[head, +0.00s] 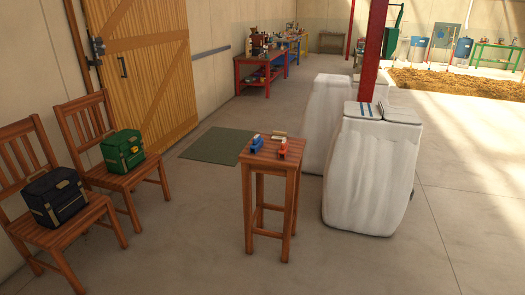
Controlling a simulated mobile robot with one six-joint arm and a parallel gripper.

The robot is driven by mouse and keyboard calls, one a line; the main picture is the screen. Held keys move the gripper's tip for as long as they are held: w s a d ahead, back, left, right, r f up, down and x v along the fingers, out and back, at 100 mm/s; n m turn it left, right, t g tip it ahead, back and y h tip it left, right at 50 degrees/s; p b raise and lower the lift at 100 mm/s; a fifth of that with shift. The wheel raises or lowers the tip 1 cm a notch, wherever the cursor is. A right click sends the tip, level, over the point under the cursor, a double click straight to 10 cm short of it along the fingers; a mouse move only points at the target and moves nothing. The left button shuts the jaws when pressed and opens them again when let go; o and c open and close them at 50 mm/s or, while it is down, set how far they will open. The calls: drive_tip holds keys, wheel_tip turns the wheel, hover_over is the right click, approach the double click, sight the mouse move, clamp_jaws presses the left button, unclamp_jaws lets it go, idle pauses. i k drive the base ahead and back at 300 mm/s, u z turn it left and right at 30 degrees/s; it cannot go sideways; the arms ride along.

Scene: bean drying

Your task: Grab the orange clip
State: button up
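A small orange-red thing (283,149), which looks like the orange clip, lies on top of the tall wooden stool (271,162), to the right on its top. A blue clip-like thing (257,144) lies to its left on the same top. A pale, flat piece (279,134) lies behind them near the far edge. Their details are too small to tell. My gripper is not in view.
Large white sacks (365,180) stand close to the right of the stool, by a red post (374,50). Two wooden chairs at left hold a dark blue bag (56,197) and a green bag (123,151). A green mat (217,145) lies behind. The floor in front is clear.

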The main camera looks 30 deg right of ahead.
sight(284, 149)
drive_tip(key=u, duration=0.25)
drive_tip(key=i, duration=1)
drive_tip(key=u, duration=0.1)
drive_tip(key=k, duration=0.95)
drive_tip(key=z, duration=0.15)
drive_tip(key=i, duration=0.6)
